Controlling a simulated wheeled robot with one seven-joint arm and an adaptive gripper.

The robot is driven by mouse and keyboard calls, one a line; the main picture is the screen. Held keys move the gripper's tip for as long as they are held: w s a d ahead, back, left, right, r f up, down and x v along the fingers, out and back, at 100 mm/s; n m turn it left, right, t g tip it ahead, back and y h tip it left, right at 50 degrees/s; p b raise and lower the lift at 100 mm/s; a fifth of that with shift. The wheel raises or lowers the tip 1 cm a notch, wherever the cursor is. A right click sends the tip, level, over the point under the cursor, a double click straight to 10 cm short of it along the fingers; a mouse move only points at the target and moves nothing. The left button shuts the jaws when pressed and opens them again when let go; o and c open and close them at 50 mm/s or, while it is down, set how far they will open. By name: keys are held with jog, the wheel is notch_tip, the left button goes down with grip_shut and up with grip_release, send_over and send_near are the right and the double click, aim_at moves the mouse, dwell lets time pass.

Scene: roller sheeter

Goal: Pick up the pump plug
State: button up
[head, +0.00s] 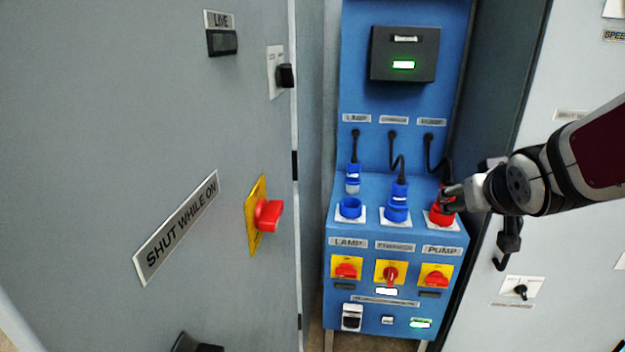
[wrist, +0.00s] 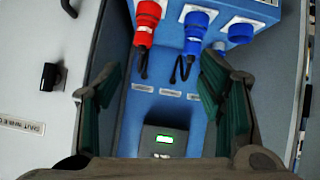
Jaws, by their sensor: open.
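The red pump plug (head: 446,190) stands in the red pump socket (head: 441,217), at the right end of the blue panel's ledge. A black cord runs up from it. My gripper (head: 450,197) overlaps it in the head view and hides part of it. In the wrist view the pump plug (wrist: 145,30) shows at the top, upside down, between the directions of the two spread fingers. My gripper (wrist: 160,90) is open, with nothing between its fingers. Whether a finger touches the plug I cannot tell. The label PUMP (head: 442,251) is below the socket.
A blue plug (head: 397,190) sits in the middle socket. Another blue plug (head: 353,175) hangs above the open lamp socket (head: 350,208). Rotary switches, including the pump switch (head: 436,276), are below. A grey cabinet (head: 110,110) stands left, and a pale cabinet (head: 545,255) right.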

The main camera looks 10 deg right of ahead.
jog(key=w+d+f+t+y+b, duration=0.2)
jog(key=w+d+f+t+b, duration=0.6)
jog(key=w+d+f, duration=0.4)
jog(key=shift+w+f+b, duration=0.2)
jog(key=shift+w+b, duration=0.2)
jog(key=shift+w, duration=2.55)
jog(key=shift+w+f+b, duration=0.2)
jog(key=shift+w+b, duration=0.15)
jog(key=shift+w, duration=2.55)
jog(key=shift+c, duration=0.4)
jog(key=c, duration=1.3)
jog(key=shift+c, duration=0.6)
jog(key=shift+r+n, duration=0.1)
jog(key=shift+n, duration=0.2)
